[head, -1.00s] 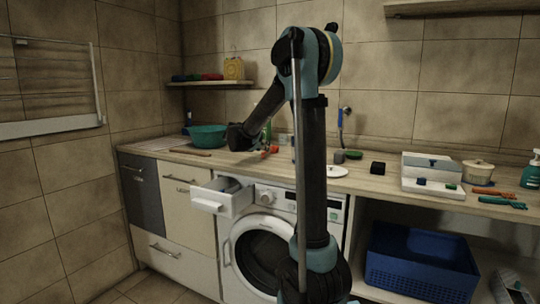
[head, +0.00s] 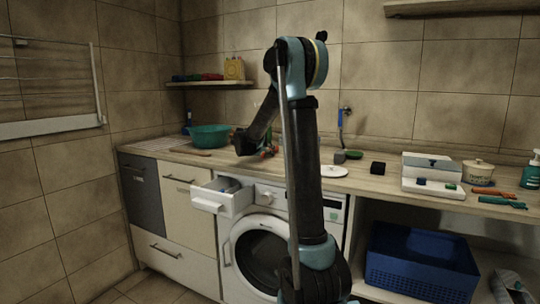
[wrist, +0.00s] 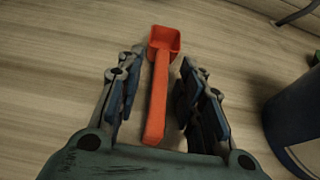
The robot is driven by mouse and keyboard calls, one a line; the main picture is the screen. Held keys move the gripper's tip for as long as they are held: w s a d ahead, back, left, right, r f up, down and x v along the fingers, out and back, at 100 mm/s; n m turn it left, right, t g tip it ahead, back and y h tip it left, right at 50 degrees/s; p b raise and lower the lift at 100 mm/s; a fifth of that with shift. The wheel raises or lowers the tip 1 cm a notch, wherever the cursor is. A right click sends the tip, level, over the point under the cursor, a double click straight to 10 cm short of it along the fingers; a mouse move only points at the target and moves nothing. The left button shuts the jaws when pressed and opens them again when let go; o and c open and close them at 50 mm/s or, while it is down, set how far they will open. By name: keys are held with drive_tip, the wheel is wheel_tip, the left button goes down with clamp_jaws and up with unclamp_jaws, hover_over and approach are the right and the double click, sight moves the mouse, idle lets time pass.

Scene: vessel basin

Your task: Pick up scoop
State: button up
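An orange-red scoop (wrist: 160,80) lies in the wrist view on the wooden countertop (wrist: 60,50), its square bowl away from me and its handle pointing toward my palm. My gripper (wrist: 156,80) is open, with one finger on each side of the scoop's handle and a visible gap on both sides. The scoop is not held. In the head view my gripper (head: 243,142) is over the counter above the washing machine, small and dark; its fingers cannot be made out there.
A dark cylindrical object (wrist: 298,125) stands close on the right in the wrist view. The drawer (head: 222,198) below stands open.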

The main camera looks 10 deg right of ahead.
clamp_jaws()
wheel_tip(320, 180, up, 10)
idle(0.6)
